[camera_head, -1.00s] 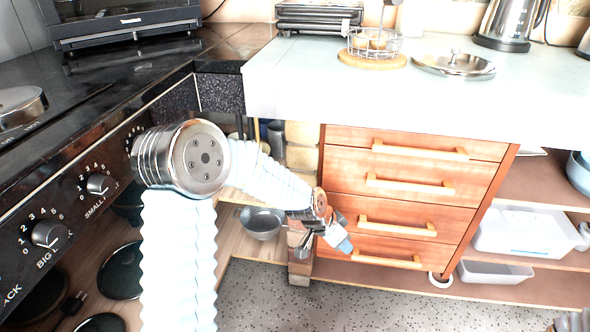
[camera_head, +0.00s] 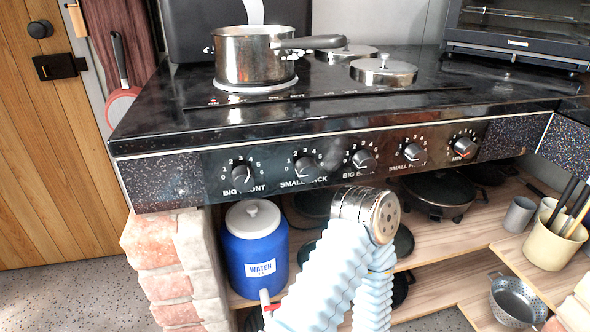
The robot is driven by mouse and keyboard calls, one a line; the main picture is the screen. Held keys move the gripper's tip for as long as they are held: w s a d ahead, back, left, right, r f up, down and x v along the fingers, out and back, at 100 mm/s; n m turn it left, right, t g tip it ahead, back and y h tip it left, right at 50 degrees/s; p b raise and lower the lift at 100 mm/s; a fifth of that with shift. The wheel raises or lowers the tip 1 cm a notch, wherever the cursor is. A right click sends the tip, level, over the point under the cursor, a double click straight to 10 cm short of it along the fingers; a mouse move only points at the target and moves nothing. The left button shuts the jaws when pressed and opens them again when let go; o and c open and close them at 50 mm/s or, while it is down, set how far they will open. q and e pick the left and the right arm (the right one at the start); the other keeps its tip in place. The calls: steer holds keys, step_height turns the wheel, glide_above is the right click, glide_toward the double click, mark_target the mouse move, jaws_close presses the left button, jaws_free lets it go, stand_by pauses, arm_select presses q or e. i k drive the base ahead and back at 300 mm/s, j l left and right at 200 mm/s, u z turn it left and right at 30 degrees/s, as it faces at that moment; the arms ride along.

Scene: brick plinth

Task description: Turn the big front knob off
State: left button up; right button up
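The big front knob (camera_head: 239,174) is the leftmost dial on the cooker's dark front panel, above the label BIG FRONT. Its dial numbers show, but I cannot tell exactly where its pointer stands. A steel pot (camera_head: 250,58) with a long handle stands on the hob above it, and a whitish stream or plume shows over the pot. One of my arms rises from the bottom middle, its metal elbow below the panel and right of the big front knob. No gripper fingers show in this view, and nothing of mine touches the knob.
More knobs run to the right: small back (camera_head: 305,168), big back (camera_head: 363,160), small front (camera_head: 412,152). A blue water barrel (camera_head: 256,250) stands below the panel beside a brick pillar (camera_head: 168,265). The space before the big front knob is clear.

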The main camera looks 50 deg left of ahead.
mark_target(242, 177)
steer(key=l+u, duration=0.15)
steer(key=u, duration=0.25)
steer(key=l+u, duration=0.15)
steer(key=u, duration=0.25)
steer(key=l+u, duration=0.15)
steer(key=u, duration=0.25)
steer(key=i+l+u, duration=0.15)
steer(key=u, duration=0.2)
steer(key=i+l+u, duration=0.15)
steer(key=u, duration=0.2)
steer(key=l+u, duration=0.35)
steer(key=i, duration=0.05)
